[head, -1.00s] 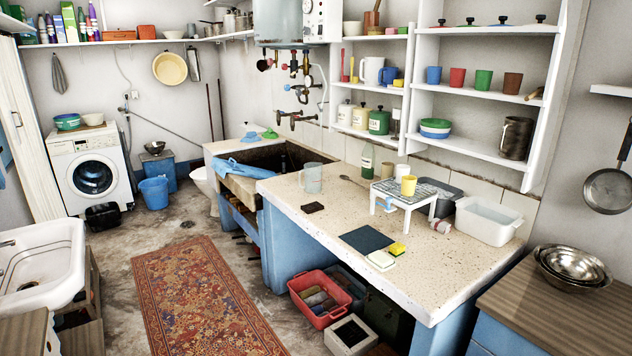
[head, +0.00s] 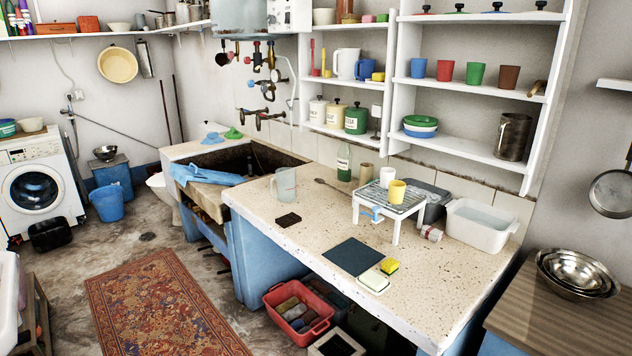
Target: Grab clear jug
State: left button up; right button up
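The clear jug (head: 284,184) stands upright on the speckled stone counter (head: 300,222), near its left end beside the trough. It is see-through, with a handle on its left side. Nothing touches it. Neither of my grippers shows in the head view.
The stone trough (head: 240,160) with a blue cloth (head: 205,174) over its edge lies left of the jug.

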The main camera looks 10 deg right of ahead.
aim_at(286, 176)
jog(key=i+j+z, duration=0.2)
jog(key=i, duration=0.3)
jog(key=i+j+z, duration=0.15)
jog(key=i+j, duration=0.65)
jog(key=i, duration=0.15)
jog(key=i+j+z, duration=0.1)
jog(key=i+j, duration=0.2)
jog(key=i, duration=0.15)
